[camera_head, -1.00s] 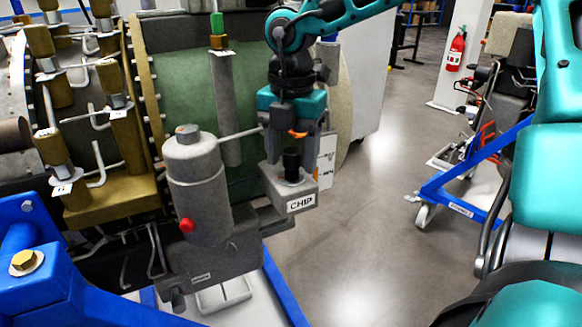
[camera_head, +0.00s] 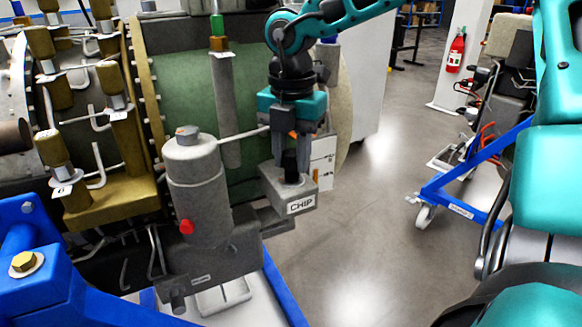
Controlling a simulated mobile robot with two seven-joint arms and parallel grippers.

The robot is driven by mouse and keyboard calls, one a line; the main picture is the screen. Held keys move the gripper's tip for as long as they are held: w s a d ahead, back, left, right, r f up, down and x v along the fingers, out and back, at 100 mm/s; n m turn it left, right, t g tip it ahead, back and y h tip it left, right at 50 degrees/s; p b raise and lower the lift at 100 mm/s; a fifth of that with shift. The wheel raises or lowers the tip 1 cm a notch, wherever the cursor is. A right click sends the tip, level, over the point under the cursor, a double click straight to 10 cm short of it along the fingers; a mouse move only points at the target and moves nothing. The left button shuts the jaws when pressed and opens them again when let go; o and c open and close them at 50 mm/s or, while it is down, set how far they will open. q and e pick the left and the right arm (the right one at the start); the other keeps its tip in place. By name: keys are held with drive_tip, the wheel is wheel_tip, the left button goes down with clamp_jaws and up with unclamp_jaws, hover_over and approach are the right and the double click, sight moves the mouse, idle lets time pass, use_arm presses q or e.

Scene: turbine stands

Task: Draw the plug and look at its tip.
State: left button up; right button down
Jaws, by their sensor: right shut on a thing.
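The plug (camera_head: 290,166) is a short black cylinder. It stands upright in the top of a grey box labelled CHIP (camera_head: 299,204), on the side of the turbine. My right gripper (camera_head: 291,155) comes down from above and is shut on the plug. The plug's tip is hidden inside the box. My left gripper is not in view.
A grey cylinder (camera_head: 199,195) with a red button stands left of the box, and a thin pipe runs from it behind my gripper. The green turbine casing (camera_head: 195,95) is behind. A blue-framed cart (camera_head: 455,200) stands at right. The floor between is clear.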

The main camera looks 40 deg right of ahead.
drive_tip(key=shift+r, duration=0.15)
drive_tip(key=shift+r+p, duration=0.3)
drive_tip(key=shift+r, duration=0.05)
drive_tip(key=shift+r, duration=0.25)
drive_tip(key=shift+r+p, duration=1.3)
drive_tip(key=shift+r, duration=0.95)
drive_tip(key=shift+s, duration=0.1)
